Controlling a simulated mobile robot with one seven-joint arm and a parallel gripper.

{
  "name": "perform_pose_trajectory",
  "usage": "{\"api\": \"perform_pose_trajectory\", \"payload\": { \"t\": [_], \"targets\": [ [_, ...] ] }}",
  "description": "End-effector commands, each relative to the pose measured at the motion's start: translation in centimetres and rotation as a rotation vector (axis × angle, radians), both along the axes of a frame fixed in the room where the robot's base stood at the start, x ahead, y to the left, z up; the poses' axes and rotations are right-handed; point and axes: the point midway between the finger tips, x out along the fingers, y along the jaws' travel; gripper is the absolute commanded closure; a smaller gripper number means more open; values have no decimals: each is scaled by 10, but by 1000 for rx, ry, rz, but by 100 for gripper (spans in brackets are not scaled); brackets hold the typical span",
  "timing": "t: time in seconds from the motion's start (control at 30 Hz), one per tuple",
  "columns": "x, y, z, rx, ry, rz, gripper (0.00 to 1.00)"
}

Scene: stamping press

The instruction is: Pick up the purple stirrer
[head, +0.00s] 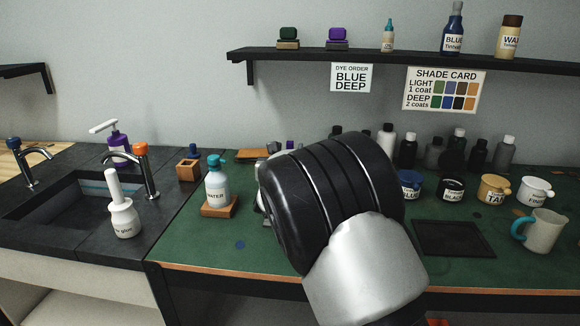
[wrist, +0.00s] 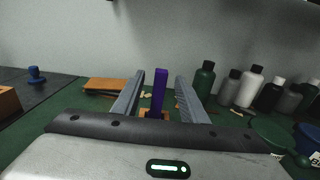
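The purple stirrer (wrist: 159,88) stands upright in the wrist view, in a small wooden holder (wrist: 149,114) at the back of the green bench. My gripper (wrist: 159,88) is open, with one finger to each side of the stirrer and a gap showing on both sides. Whether the stirrer is fully between the fingertips or just beyond them is hard to tell. In the head view my arm hides most of this spot; a small purple tip (head: 290,144) shows at its upper left edge. The fingers are mostly hidden there.
Several dark and white bottles (head: 408,150) stand to the right along the wall. A wooden board (wrist: 105,85) lies behind left. A water bottle (head: 217,184) and a blue stirrer (head: 194,150) stand left, near the sink (head: 75,208). A shelf (head: 390,58) hangs above.

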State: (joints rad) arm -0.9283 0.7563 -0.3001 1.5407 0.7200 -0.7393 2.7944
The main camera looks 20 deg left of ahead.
Motion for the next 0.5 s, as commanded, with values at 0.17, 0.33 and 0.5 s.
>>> {"api": "perform_pose_trajectory", "payload": {
  "t": [0.17, 0.33, 0.5],
  "targets": [
    [20, 5, 0, 0, 0, 0, 61],
    [23, 5, 0, 1, 1, 0, 61],
    [23, 5, 0, 1, 1, 0, 73]
  ]
}}
